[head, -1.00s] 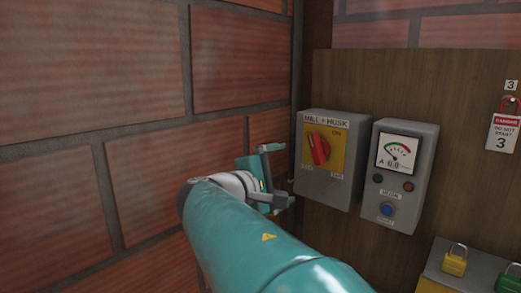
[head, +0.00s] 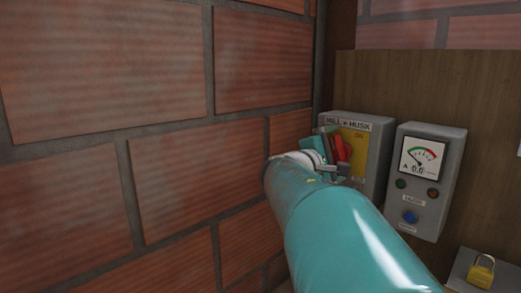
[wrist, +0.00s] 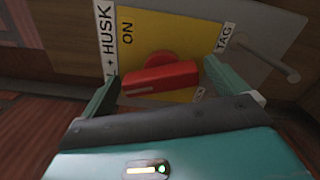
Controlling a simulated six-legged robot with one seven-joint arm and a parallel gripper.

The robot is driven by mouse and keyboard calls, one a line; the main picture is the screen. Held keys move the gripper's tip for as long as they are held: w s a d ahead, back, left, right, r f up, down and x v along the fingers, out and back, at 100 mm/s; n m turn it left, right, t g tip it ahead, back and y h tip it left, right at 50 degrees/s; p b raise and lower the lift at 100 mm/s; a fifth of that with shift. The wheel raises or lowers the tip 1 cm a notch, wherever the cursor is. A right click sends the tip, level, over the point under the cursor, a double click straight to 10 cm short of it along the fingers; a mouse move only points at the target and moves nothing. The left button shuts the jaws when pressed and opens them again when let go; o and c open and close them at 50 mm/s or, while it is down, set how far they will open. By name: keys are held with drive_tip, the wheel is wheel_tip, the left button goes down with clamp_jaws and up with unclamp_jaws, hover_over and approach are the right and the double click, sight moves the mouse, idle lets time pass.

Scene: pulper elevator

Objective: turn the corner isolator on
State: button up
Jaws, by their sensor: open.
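The corner isolator is a grey box (head: 378,150) labelled MILL + HUSK, in the corner beside the brick wall. Its yellow plate (wrist: 180,28) carries a red rotary handle (wrist: 160,79), with ON printed on the plate. In the wrist view the handle lies across the picture between my two fingers. My gripper (wrist: 160,88) is open, one finger near each end of the handle, and I cannot tell if either touches it. In the head view my gripper (head: 332,150) is in front of the box and hides part of the handle (head: 343,150).
A grey meter box (head: 438,145) with a dial, small lamps and a blue button stands just right of the isolator. A yellow padlock (head: 481,271) sits at lower right. The brick wall (head: 180,190) is close on the left. A rod (wrist: 270,60) sticks out near the isolator's edge.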

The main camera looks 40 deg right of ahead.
drive_tip(key=shift+d, duration=0.35)
drive_tip(key=c, duration=1)
drive_tip(key=shift+m, duration=2.3)
drive_tip(key=o, duration=1)
drive_tip(key=shift+a, duration=0.1)
